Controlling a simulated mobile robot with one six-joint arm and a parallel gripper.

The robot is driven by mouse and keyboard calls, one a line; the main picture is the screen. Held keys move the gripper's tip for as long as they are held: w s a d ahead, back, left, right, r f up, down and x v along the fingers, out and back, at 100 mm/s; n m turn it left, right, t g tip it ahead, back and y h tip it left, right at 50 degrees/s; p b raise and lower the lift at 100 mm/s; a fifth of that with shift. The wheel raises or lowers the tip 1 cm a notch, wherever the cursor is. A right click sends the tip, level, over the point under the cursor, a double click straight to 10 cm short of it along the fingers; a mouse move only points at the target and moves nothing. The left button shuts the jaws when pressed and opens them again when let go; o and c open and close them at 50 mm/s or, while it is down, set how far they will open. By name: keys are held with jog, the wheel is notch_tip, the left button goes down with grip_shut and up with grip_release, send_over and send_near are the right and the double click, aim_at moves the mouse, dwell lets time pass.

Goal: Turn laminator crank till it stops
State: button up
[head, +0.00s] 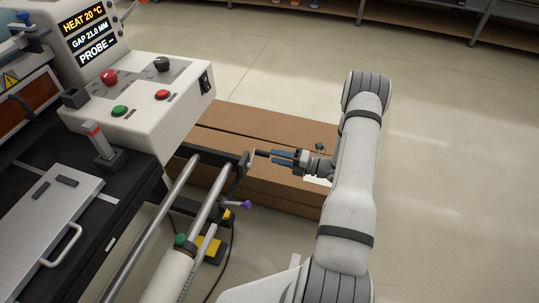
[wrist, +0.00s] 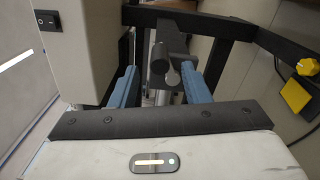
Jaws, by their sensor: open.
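The laminator (head: 130,160) fills the left of the head view, with a control box and long metal rollers. A small crank with a dark handle (head: 262,153) sticks out from the end of its roller frame. My gripper (head: 284,157) points left at it, its blue fingers close to the handle's end. In the wrist view the dark crank (wrist: 160,58) shows between the two open blue fingers of my gripper (wrist: 158,86). The fingers stand either side of it with gaps; I cannot tell how deep the handle reaches between them.
The control box (head: 150,95) has several knobs and buttons, and its display (head: 84,28) reads HEAT 20 °C, GAP 21.0 MM. A purple knob (head: 246,205) sits below the crank. A brown box (head: 270,125) lies behind my gripper. A yellow pedal (head: 208,249) is on the floor. Floor at right is clear.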

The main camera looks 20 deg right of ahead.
aim_at(262, 151)
jog(key=shift+v, duration=1.7)
jog(key=shift+f, duration=0.1)
jog(key=w+a+m+b, duration=0.2)
jog(key=m+b, duration=0.5)
jog(key=m, duration=0.2)
jog(key=w+a+m+b, duration=0.2)
jog(key=a+m+b, duration=0.1)
jog(key=m+b, duration=0.4)
jog(key=w+a+m+b, duration=0.2)
jog(key=m+b, duration=0.5)
jog(key=m, duration=0.5)
jog(key=shift+a+r+m, duration=0.2)
jog(key=shift+a+m, duration=0.2)
jog(key=shift+a, duration=0.05)
